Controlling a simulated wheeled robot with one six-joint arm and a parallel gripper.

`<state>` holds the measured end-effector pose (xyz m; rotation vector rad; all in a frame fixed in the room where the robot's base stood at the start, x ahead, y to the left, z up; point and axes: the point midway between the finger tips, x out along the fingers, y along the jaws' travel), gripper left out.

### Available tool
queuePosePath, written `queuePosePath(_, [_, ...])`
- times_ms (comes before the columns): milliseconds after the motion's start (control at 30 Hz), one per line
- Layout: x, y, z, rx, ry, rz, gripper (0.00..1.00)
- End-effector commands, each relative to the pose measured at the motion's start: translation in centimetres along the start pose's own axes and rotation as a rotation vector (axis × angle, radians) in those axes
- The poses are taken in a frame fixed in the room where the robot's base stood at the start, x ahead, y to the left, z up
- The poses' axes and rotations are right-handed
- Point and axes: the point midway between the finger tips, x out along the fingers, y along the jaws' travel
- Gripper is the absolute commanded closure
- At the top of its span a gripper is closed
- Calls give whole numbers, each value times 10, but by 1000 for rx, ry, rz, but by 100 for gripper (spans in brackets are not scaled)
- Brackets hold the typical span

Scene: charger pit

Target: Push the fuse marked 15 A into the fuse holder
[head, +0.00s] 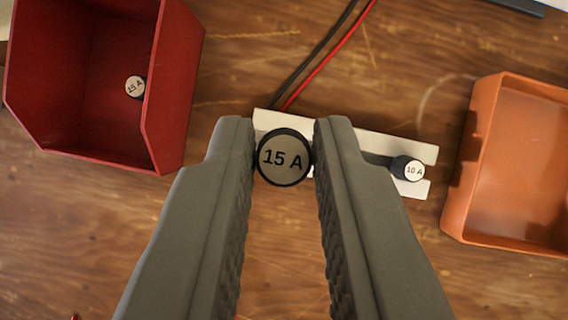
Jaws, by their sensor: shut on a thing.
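My gripper (284,165) is shut on a fuse marked 15 A (284,158), a dark cylinder with a round pale end face toward the camera. The fuse is held between the two fingertips, over the left part of a pale slotted block (375,146), which looks like the fuse holder. Most of the block's left part is hidden behind the fuse and fingers. I cannot tell how high the fuse is above the block or whether it touches it. A fuse marked 10 A (407,169) is at the block's right end, by its slot.
A red bin (175,85) at the upper left contains another fuse marked 15 A (135,87). An orange tray (460,190) stands at the right, close to the block. Black and red wires (330,57) run up from the block. Bare wooden table (80,240) shows at the lower left.

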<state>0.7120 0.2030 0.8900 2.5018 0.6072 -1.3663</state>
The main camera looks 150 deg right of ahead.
Motion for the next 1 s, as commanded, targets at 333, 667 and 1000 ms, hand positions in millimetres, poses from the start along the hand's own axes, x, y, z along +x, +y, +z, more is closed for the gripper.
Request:
queuePosePath(333, [-2,0,-1,0,0,0,95])
queuePosePath(667, [-21,-2,16,-3,1,0,95])
queuePosePath(1000, [-52,-5,64,-2,1,0,95])
